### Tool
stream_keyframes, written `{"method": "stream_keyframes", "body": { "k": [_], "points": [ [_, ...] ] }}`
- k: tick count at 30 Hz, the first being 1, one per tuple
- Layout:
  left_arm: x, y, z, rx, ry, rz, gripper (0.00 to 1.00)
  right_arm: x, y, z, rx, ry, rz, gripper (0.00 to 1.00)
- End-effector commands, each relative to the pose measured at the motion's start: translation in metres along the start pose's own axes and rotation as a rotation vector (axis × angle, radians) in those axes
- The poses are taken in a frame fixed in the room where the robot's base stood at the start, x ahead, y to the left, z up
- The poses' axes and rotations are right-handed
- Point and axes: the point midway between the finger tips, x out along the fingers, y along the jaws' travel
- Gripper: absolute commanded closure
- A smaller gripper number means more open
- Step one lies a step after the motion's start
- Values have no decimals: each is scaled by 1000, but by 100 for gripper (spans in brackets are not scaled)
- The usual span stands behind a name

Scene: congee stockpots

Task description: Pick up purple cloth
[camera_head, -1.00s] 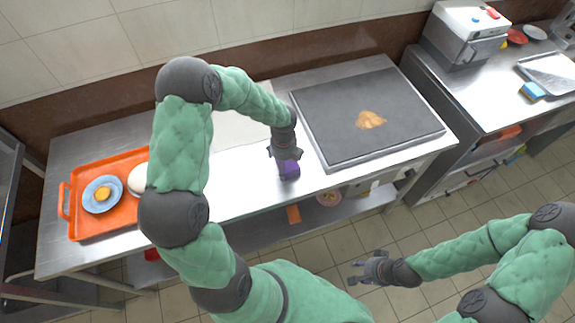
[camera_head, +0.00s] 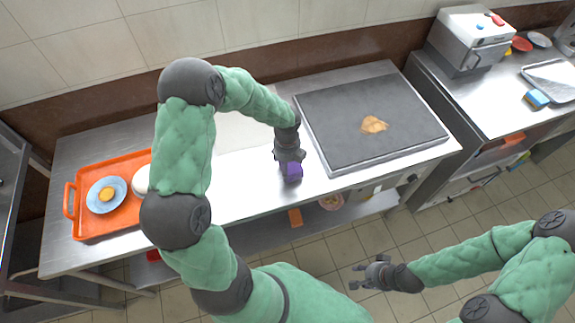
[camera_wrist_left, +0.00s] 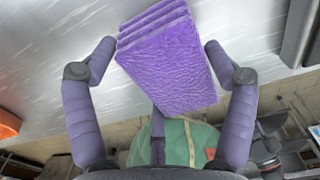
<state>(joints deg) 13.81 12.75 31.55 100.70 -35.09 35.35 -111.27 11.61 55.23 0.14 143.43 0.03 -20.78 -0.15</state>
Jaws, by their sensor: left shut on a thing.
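The purple cloth (camera_head: 294,173) is a folded, layered, textured block near the front edge of the steel table. My left gripper (camera_head: 291,163) is above it and shut on it. In the left wrist view the cloth (camera_wrist_left: 172,65) sits between the two fingers of the left gripper (camera_wrist_left: 160,58), with the steel surface behind it. Whether the cloth is clear of the table is hard to tell. My right gripper (camera_head: 364,277) is away from the table, over the floor at the lower right. Its fingers are spread and empty.
A grey griddle plate (camera_head: 345,110) with a golden piece of food (camera_head: 374,124) lies right of the cloth. An orange tray (camera_head: 74,201) with a blue plate (camera_head: 119,192) is at the left. A second counter (camera_head: 470,100) with a machine (camera_head: 468,45) stands at the right.

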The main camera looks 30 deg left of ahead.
Motion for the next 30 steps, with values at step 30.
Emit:
{"method": "stream_keyframes", "body": {
  "k": [30],
  "points": [
    [-115,68,-121,1,-2,-1,49,-42,-15,2,0,0,0,60]
  ]
}}
